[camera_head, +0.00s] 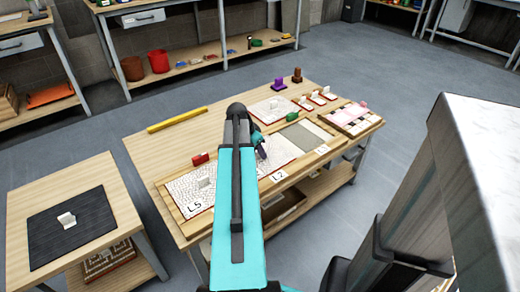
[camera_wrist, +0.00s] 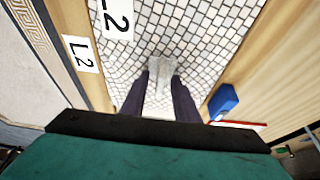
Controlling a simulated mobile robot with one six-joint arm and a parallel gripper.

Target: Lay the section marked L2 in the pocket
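The section marked L2 (camera_head: 284,148) is a pale mosaic panel, partly hidden behind my arm in the head view. In the wrist view its surface (camera_wrist: 205,35) carries the L2 mark, beside an L2 card (camera_wrist: 82,53) on the wooden rim. My gripper (camera_wrist: 161,72) has its two dark fingers on either side of the section's whitish grip block (camera_wrist: 160,92) and appears shut on it. The section lies between the wooden strips of its pocket; I cannot tell whether it is flush. My gripper (camera_head: 262,150) is mostly covered by the arm in the head view.
The L5 section (camera_head: 180,190) lies to the left, and a bare grey-green pocket (camera_head: 303,136) to the right. A blue block (camera_wrist: 223,101) is close to the right finger. Red (camera_head: 200,158) and green (camera_head: 292,117) blocks sit on the worktable.

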